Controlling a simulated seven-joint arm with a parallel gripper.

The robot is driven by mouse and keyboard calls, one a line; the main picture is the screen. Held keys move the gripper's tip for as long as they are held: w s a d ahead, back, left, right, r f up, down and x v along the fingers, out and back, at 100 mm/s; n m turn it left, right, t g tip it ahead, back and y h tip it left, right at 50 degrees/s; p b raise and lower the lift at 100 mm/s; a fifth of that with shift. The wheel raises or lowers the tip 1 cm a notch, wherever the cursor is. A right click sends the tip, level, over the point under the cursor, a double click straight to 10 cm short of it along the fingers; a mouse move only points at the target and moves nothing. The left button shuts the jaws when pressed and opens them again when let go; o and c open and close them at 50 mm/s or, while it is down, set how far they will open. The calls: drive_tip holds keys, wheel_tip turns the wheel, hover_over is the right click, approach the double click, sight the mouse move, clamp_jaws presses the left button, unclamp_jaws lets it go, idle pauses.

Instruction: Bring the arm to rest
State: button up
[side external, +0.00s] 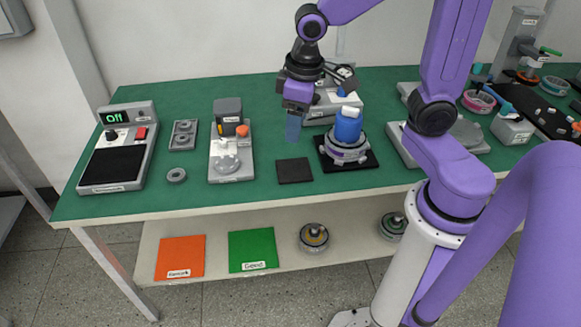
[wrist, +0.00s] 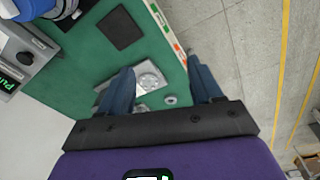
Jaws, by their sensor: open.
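My gripper (side external: 294,128) hangs in the air over the green table (side external: 262,98), fingers pointing down. It is left of the blue cylinder (side external: 348,125) that stands on a hub motor (side external: 347,150) on a black pad. In the wrist view my gripper (wrist: 162,82) shows its two blue fingers spread apart with nothing held between them. Beyond them are the table with a round clear-grey fixture (wrist: 149,80) and a small grey ring (wrist: 170,100). My purple arm reaches in from the right.
An empty black pad (side external: 294,170) lies below my gripper. A tester reading "Off" (side external: 120,148), a grey tray (side external: 184,135) and a press-like station (side external: 230,155) stand left. Orange (side external: 180,257) and green (side external: 252,249) mats and hub motors (side external: 313,237) sit on the lower shelf.

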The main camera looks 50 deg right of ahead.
drive_tip(key=s+n+g, duration=0.1)
drive_tip(key=s+n, duration=0.6)
drive_tip(key=s, duration=0.9)
drive_tip(key=shift+s+f+n, duration=0.15)
drive_tip(key=shift+f+n, duration=0.15)
drive_tip(key=shift+n, duration=0.1)
drive_tip(key=shift+a, duration=0.1)
